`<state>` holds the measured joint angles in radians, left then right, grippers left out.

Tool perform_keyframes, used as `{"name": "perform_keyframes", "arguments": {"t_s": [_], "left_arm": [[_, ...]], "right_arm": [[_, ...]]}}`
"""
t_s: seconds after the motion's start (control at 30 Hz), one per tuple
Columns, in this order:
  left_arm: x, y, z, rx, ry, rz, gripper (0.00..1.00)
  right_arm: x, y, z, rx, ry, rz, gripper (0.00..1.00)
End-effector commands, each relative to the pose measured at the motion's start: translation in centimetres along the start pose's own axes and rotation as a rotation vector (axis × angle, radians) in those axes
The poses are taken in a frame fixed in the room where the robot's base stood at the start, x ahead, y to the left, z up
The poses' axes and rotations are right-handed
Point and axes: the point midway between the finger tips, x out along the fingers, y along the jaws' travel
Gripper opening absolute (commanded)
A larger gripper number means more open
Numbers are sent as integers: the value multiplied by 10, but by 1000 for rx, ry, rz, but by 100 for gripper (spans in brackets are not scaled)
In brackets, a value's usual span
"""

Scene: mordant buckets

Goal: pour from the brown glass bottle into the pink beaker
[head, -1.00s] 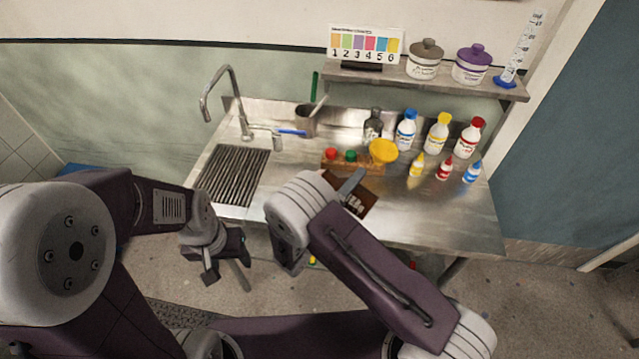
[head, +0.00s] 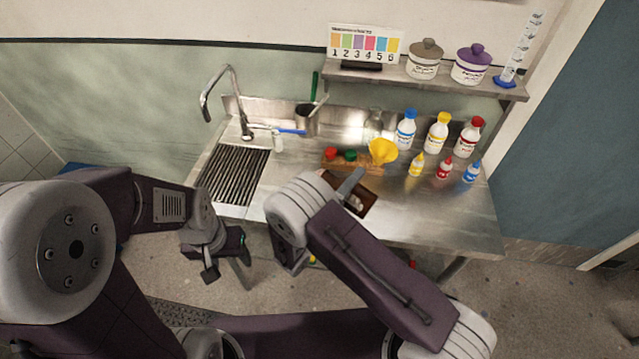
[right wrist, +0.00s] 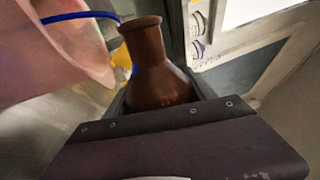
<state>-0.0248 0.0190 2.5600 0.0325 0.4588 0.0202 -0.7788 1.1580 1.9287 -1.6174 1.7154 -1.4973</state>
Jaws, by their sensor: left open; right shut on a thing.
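In the right wrist view my right gripper (right wrist: 160,90) is shut on the brown glass bottle (right wrist: 148,70), with its open neck pointing up the picture. The pink beaker (right wrist: 65,50), see-through and cut off by the frame, is close to the left of the bottle's neck. Any liquid is hard to make out. In the head view my right arm hides the beaker. A dark brown shape with a pale patch (head: 368,199) shows beside my right gripper there; I cannot tell if it is the bottle. My left gripper (head: 212,262) is open and empty, in front of the sink's drainer.
A wooden rack (head: 352,164) with red and green tops and a yellow funnel (head: 382,150) is behind my right gripper. White bottles (head: 405,130) and small dropper bottles (head: 444,168) stand to the right. A faucet (head: 232,95) rises at left. The front right counter is clear.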

Motion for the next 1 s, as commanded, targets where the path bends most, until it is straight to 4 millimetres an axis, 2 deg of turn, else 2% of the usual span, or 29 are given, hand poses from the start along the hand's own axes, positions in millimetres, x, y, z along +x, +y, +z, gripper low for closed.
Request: {"name": "perform_keyframes", "arguments": {"t_s": [1.0], "left_arm": [[-4,0,0,0,0,0,58]], "right_arm": [[0,0,1,-37,-6,-2,0]]}}
